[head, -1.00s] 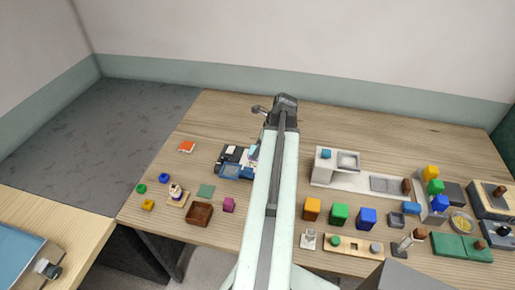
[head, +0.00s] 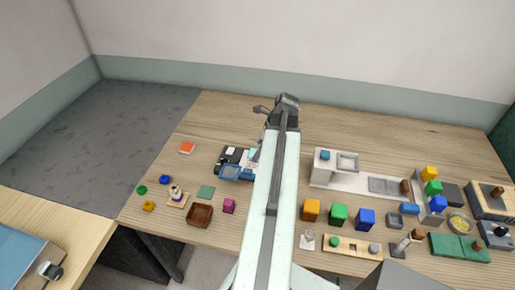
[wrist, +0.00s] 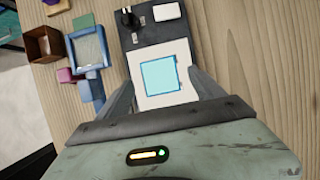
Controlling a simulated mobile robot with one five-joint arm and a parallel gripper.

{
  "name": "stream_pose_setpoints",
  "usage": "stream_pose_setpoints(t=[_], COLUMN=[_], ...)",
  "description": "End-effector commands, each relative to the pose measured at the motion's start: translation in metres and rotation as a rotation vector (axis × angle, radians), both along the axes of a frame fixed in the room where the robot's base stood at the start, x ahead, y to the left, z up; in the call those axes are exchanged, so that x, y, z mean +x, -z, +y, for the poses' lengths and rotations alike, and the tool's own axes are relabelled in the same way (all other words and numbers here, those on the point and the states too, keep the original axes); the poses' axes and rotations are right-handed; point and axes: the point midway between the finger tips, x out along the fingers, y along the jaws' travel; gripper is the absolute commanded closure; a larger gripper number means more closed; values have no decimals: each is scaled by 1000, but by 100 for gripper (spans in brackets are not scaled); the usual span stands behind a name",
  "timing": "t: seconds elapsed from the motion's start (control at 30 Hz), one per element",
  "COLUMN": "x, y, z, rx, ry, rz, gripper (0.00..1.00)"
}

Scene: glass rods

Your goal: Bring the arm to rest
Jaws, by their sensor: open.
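My gripper (wrist: 160,85) is open, its two dark fingers spread at the bottom of the wrist view. Between them I see a white plate with a cyan square (wrist: 160,76) on a dark station. The fingers look to be above it; I cannot tell the exact height. In the head view my arm reaches out over the table (head: 350,125), and the dark station (head: 235,155) shows just left of it. The arm hides part of the table there, and I cannot make out the fingertips in that view.
A blue tray (wrist: 88,46) and a brown box (wrist: 43,43) lie left of the fingers. In the head view, orange (head: 311,209), green (head: 338,214) and blue (head: 365,218) blocks and a white station (head: 325,172) stand right of the arm. The table's back strip is clear.

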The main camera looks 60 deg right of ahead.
Motion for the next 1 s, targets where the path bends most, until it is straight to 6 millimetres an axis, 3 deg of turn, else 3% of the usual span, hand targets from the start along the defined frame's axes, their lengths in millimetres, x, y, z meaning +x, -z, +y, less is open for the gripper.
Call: stream_pose_setpoints(t=[0.03, 0.1, 0.3, 0.7, 0.77, 0.87, 1.0], x=[-3, -8, -20, -16, 0, 52, 140], y=[-17, -30, -58, -56, -55, -52, -45], z=[-1, -2, -7, -4, 6, 40, 127], rx=[0, 0, -1, 0, 0, 0, -3], ry=[1, 0, 1, -12, -44, -152, -370], rz=[0, 0, 0, 0, -1, -1, 6], gripper=[22, 22, 22, 22, 22, 22, 22])
